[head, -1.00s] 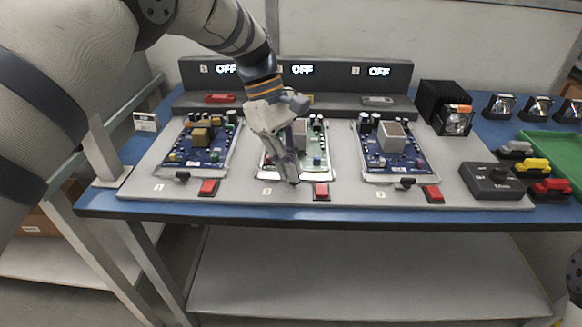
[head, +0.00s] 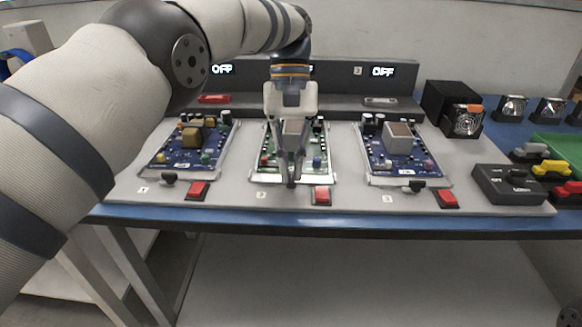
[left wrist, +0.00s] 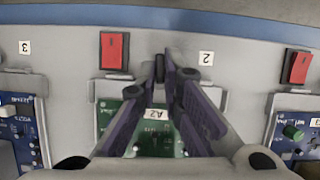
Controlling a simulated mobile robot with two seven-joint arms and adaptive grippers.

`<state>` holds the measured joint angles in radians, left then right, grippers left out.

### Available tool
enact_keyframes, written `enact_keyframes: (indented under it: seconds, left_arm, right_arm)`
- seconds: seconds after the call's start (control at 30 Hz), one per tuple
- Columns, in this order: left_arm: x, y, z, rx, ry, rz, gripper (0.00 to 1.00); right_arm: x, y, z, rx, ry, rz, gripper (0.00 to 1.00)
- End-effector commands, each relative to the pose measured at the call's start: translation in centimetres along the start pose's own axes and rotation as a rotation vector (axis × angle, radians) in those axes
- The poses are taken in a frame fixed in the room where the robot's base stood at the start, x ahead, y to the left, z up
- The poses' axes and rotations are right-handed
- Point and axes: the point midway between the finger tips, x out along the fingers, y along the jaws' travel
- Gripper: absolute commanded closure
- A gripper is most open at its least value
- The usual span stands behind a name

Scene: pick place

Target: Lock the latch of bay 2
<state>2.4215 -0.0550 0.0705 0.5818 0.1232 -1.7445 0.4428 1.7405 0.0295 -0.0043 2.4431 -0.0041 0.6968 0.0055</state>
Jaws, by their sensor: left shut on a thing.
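Bay 2 holds a green circuit board (head: 265,172) in a clear-edged carrier, in the middle of the grey panel. My left gripper (head: 291,184) points down at the front edge of this board, beside the bay's label 2. In the left wrist view the gripper (left wrist: 166,70) has its fingers close together, shut on the small dark latch (left wrist: 189,73) at the carrier's edge. The fingers hide much of the latch, so its exact angle cannot be told. The red switch of bay 2 (head: 321,195) is just to the right of the fingertips. My right gripper is out of view.
A black control box (head: 508,184) and coloured connectors (head: 553,168) are on the right. OFF displays (head: 383,71) stand behind.

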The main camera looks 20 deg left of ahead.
Motion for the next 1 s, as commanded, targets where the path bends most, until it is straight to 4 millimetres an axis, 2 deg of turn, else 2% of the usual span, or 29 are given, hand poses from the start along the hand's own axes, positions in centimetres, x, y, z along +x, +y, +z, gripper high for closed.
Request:
enact_keyframes:
  seconds: [0.3, 0.77, 0.8, 0.87, 1.0]
  left_arm:
    - [0.22, 0.07, -0.04, 0.076, -0.003, -0.034, 1.0]
    - [0.22, 0.09, 0.02, 0.087, -0.005, -0.038, 1.0]
    - [0.22, 0.09, 0.02, 0.087, -0.005, -0.038, 0.88]
    - [0.21, 0.09, 0.02, 0.087, -0.004, -0.037, 0.74]
    - [0.14, 0.1, 0.01, 0.086, -0.003, -0.037, 0.72]
  right_arm:
    - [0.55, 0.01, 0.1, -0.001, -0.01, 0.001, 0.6]
    - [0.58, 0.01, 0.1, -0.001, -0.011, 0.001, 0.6]
    - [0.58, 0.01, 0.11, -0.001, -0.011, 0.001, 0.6]
    - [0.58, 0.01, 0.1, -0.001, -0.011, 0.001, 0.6]
    - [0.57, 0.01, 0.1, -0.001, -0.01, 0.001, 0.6]
